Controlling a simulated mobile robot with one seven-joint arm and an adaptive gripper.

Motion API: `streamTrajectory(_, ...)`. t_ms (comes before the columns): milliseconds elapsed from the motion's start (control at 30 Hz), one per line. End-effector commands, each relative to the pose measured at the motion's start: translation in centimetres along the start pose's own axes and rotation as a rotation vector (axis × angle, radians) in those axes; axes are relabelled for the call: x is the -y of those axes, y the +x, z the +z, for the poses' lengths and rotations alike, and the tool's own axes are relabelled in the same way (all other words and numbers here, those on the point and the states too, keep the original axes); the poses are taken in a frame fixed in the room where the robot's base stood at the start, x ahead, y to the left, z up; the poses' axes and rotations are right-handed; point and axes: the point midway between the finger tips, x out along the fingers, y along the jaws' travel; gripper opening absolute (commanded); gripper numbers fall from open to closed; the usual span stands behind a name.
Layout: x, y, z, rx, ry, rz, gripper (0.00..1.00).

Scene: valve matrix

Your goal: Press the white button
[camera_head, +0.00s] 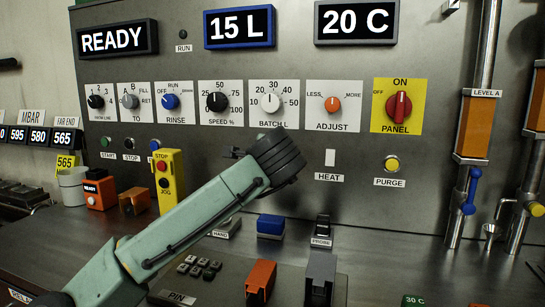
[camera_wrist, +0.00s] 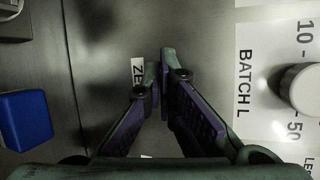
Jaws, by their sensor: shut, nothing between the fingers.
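In the head view my gripper (camera_head: 234,153) is at the panel, below the SPEED and BATCH L dials, mostly hidden by my wrist. I cannot tell whether it touches the panel.
The white BATCH L knob (camera_head: 270,103) is above my wrist. A yellow PURGE button (camera_head: 392,164) is farther right. START (camera_head: 106,142) and STOP (camera_head: 129,144) buttons and a yellow STOP/JOG box (camera_head: 169,180) stand left. A blue block (camera_head: 271,225) sits on the desk below.

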Motion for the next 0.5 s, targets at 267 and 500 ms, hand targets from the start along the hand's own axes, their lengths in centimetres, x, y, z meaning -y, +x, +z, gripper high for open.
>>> streamTrajectory(267, 0.29, 0.55, -0.23, -0.001, -0.001, 0.001, 0.0)
streamTrajectory(500, 0.28, 0.77, -0.28, 0.0, 0.0, 0.0, 0.0)
